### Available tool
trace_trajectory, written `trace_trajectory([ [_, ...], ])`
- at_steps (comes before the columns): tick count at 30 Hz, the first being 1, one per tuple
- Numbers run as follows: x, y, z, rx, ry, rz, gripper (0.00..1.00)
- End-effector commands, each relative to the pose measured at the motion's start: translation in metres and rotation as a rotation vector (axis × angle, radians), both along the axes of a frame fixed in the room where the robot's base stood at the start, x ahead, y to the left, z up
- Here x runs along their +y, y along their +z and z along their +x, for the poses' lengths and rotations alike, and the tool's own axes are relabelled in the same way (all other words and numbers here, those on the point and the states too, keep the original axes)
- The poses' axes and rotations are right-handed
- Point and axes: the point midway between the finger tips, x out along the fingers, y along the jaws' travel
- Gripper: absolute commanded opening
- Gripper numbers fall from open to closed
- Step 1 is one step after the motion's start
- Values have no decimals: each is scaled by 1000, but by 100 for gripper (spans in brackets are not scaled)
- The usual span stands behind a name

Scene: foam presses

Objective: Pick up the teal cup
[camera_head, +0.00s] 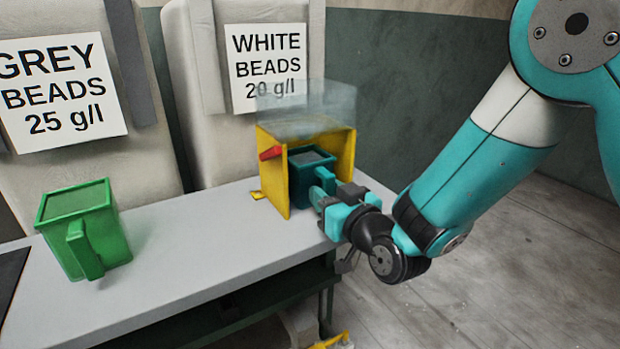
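The teal cup (311,161) stands upright inside a yellow holder (344,150) on the bench, its handle facing my arm. My gripper (326,188) reaches in from the right and its fingertips are at the cup's handle. The fingers overlap the handle in this view, so I cannot tell whether they are closed on it or only around it. The lower part of the cup is partly hidden by the gripper.
A green cup (78,235) stands on the grey bench (200,250) at the left. A clear panel (306,108) rises above the yellow holder. Two bead sacks with signs (266,68) stand behind. The bench between green cup and holder is clear.

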Motion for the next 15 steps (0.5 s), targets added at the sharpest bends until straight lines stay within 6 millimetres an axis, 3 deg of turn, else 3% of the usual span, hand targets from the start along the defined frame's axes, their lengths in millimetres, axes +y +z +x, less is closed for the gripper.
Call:
trace_trajectory([
  [1,1,0,0,-1,1,-2,23],
  [4,1,0,0,-1,1,-2,0],
  [15,-2,2,1,-1,-3,-1,0],
])
